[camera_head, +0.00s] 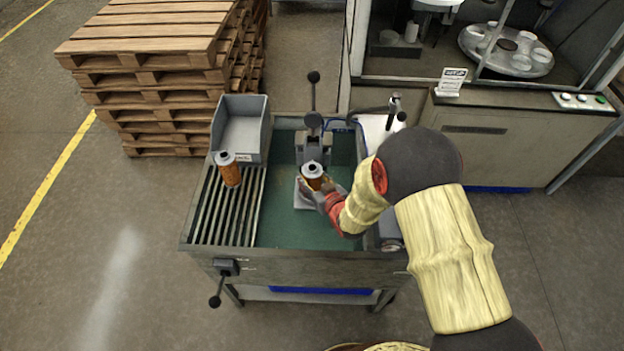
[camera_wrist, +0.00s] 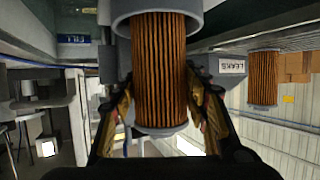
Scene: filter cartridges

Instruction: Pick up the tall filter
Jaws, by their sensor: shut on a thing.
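A filter with orange pleats and a pale cap (camera_head: 313,174) stands upright at the press fixture in the middle of the bench. My gripper (camera_head: 322,191) reaches in from the right and is shut on this filter. In the wrist view the held filter (camera_wrist: 159,70) fills the middle, with my fingers on both its sides. A second orange filter with a pale cap (camera_head: 229,170) stands on the slatted rack at the left, and it also shows at the right of the wrist view (camera_wrist: 263,78). I cannot tell for sure which filter is taller.
A grey bin (camera_head: 242,137) sits at the back left of the bench, behind the slatted rack (camera_head: 226,217). The lever press (camera_head: 314,143) stands right behind the held filter. The green bench surface (camera_head: 300,232) in front is clear.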

